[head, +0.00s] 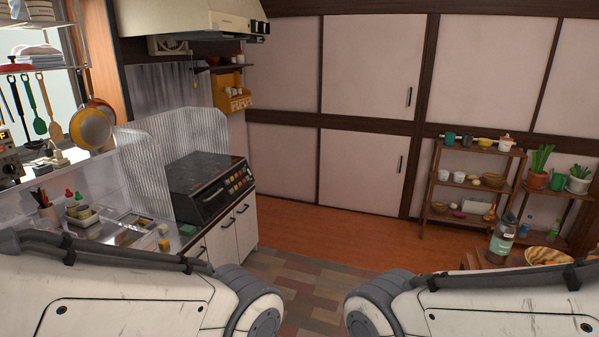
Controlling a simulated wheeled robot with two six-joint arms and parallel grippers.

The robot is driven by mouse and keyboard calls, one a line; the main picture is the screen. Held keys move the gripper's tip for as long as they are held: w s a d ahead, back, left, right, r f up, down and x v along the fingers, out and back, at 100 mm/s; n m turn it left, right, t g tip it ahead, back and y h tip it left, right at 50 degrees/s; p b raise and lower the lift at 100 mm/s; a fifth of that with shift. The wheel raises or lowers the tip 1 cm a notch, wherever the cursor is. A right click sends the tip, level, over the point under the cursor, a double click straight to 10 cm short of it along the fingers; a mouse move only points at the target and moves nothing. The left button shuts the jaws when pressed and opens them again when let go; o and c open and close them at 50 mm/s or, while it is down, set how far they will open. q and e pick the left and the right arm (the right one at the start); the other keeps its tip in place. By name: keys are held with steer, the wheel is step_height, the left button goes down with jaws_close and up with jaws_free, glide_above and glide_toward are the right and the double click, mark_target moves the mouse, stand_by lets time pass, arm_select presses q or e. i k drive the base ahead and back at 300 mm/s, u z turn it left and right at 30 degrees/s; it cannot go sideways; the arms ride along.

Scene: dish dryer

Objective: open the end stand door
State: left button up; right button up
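A white stand (257,222) at the end of the counter carries the black stove (205,187). Its front has two white doors, a near one (222,247) and a far one (246,232), each with a dark bar handle near the top. Both doors look shut. I cannot tell which one the task names. The lower part of the near door is hidden behind my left arm. Neither of my grippers is in view; only upper parts of my two arms show at the bottom left and bottom right.
Patterned floor (300,283) and wooden floor (330,225) lie open ahead between my arms. Sliding wall panels (360,172) close off the back. A wooden shelf (470,221) with pots and bowls stands right. A jar (501,238) and basket (546,256) sit at near right.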

mark_target(245, 212)
steer(key=u, duration=0.1)
steer(key=i, duration=2.75)
steer(key=u, duration=0.8)
steer(key=i, duration=1.05)
steer(key=u, duration=0.3)
